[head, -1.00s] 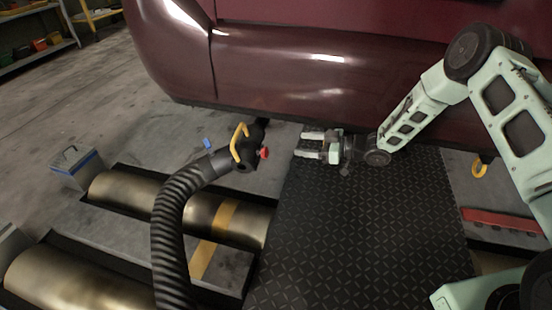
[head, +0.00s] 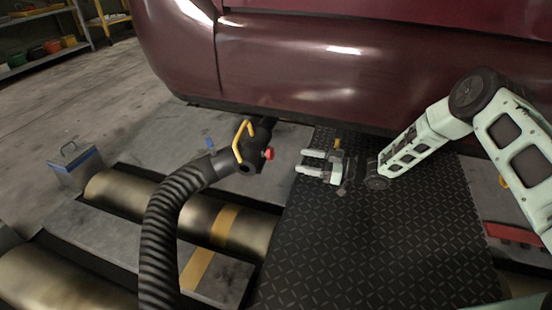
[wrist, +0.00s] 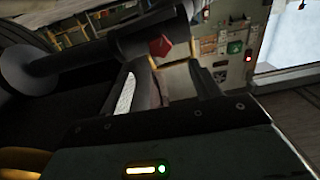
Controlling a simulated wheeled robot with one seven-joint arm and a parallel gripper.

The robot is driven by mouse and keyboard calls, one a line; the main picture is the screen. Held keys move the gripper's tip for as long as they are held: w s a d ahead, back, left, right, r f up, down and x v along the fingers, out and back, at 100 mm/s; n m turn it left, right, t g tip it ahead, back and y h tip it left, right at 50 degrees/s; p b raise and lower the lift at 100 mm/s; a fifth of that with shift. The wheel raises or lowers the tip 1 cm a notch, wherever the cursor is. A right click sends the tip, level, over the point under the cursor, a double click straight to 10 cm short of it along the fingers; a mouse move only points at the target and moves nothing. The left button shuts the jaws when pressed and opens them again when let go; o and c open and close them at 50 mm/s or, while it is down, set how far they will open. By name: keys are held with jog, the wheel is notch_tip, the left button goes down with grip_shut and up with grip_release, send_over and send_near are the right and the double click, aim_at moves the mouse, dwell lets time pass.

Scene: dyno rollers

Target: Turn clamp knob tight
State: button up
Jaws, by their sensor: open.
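The clamp knob (head: 268,154) is small and red, on the right side of a black hose nozzle (head: 250,160) with a yellow handle (head: 240,138). The nozzle sits near the car's underside, at its tailpipe end. My gripper (head: 302,162) is open and empty, to the right of the knob, with its fingers pointing left at it and a short gap between. In the wrist view the red knob (wrist: 160,46) shows just beyond the fingers, against the black nozzle body. My gripper also shows there (wrist: 165,78), with its fingers apart.
The dark red car (head: 290,75) stands close behind and above. A ribbed black hose (head: 165,225) runs down from the nozzle. Brass rollers (head: 130,195) lie at the left, with a blue-banded box (head: 75,165) beside them. A black tread plate (head: 350,240) lies under my arm.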

aim_at(272, 155)
jog(key=b+x, duration=0.4)
jog(key=x, duration=0.5)
jog(key=shift+f, duration=0.2)
jog(key=shift+w+a+r+b, duration=0.15)
jog(key=shift+a+b, duration=0.2)
jog(key=shift+a, duration=0.1)
jog(key=c, duration=1)
